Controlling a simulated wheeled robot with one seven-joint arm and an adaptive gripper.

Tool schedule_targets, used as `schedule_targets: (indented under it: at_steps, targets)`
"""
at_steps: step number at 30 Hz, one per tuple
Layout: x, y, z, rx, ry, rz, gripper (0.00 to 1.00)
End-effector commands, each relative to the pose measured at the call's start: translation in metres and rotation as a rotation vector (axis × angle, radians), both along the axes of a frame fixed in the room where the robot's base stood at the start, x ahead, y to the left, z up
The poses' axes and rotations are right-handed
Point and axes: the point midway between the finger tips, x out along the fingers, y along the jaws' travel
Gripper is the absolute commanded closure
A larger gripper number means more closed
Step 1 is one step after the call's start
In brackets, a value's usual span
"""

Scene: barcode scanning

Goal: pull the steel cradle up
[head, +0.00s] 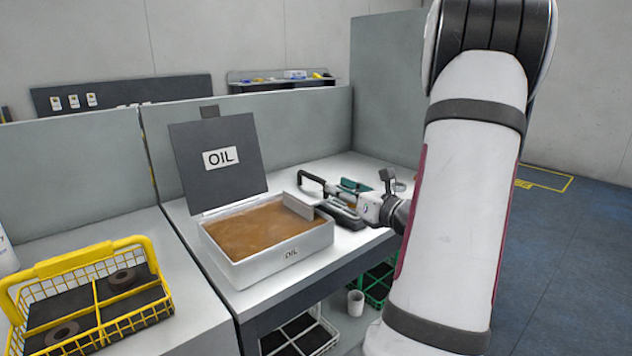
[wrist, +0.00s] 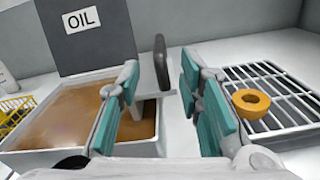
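The white oil box (head: 265,263) is open, with its dark lid labelled OIL (head: 218,150) raised behind it and brown oil inside. The steel cradle (head: 298,207) shows as a grey plate at the box's right end, with a black handle (head: 312,178) standing out to the right. In the wrist view the handle (wrist: 161,62) appears upright between my fingers, farther ahead. The cradle's lower part is hidden in the oil. My gripper (wrist: 158,88) is open with teal pads apart and nothing visibly held. It also shows right of the box in the head view (head: 352,190).
A drain rack (wrist: 275,90) with an orange ring (wrist: 250,103) lies to the right of my gripper. A yellow wire basket (head: 95,290) with dark rings stands at the left. A grey partition (head: 290,125) runs behind the table.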

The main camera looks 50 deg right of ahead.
Motion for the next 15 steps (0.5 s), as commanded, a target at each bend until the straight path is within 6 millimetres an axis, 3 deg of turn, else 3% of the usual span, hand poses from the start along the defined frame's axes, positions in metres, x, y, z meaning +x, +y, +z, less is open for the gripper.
schedule_targets:
  at_steps: [6,15]
  targets:
    - [0.045,-0.009,-0.001,0.000,-0.001,0.005,0.67]
    - [0.085,-0.019,0.000,0.000,0.000,0.003,0.67]
